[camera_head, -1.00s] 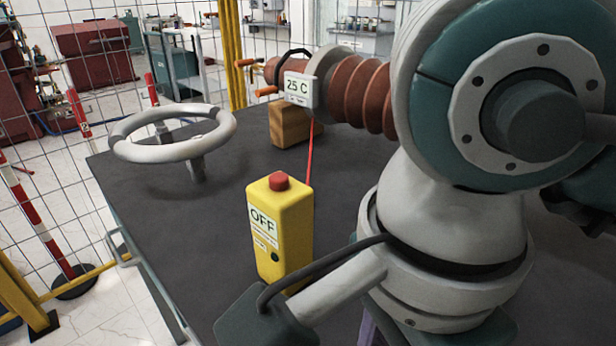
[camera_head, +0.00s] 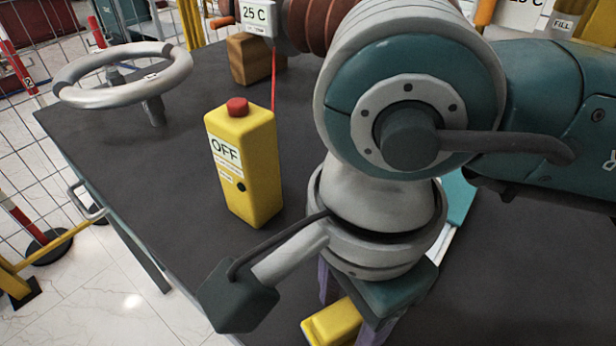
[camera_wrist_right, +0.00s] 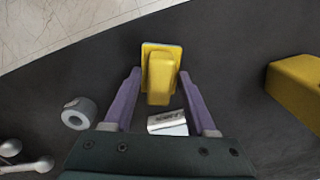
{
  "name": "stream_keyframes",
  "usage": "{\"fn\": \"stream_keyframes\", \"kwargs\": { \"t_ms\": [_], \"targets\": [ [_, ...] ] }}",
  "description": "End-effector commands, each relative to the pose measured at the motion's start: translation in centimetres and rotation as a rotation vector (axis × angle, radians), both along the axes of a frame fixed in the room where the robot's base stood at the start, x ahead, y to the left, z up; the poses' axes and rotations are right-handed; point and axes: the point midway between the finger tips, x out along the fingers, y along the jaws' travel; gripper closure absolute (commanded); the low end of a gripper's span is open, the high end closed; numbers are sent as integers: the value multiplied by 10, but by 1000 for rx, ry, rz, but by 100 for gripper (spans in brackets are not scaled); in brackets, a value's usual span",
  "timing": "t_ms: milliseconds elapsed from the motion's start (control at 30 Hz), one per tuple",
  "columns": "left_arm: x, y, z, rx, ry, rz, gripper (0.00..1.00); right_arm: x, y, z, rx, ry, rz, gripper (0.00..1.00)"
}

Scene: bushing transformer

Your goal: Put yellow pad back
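The yellow pad (camera_head: 332,322), a flat plate with a raised block on it, shows partly at the bottom of the head view, below my right wrist. In the right wrist view the yellow pad (camera_wrist_right: 160,78) lies between the two purple fingers of my right gripper (camera_wrist_right: 160,76). The fingers are apart, with dark gaps visible between them and the raised block. Whether the pad touches the table is hard to tell. In the head view the right gripper's fingers are mostly hidden by its own body. My left gripper is not in view.
A yellow OFF box (camera_head: 245,165) with a red button stands left of my right wrist. A grey handwheel (camera_head: 125,75) and a wooden block (camera_head: 255,60) are farther back. A grey roll (camera_wrist_right: 78,112) and a white labelled piece (camera_wrist_right: 168,122) lie near the gripper.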

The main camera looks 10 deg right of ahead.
Motion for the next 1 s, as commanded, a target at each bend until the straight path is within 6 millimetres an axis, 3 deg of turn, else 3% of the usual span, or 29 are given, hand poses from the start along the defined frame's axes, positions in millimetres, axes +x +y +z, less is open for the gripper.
{"fn": "stream_keyframes", "kwargs": {
  "t_ms": [400,800,1000],
  "targets": [
    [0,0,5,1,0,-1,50,1,0,8,1,-2,0,36],
    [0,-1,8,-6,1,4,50,1,0,93,2,-6,1,36],
    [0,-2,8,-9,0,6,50,0,0,118,1,-2,0,36]
  ]
}}
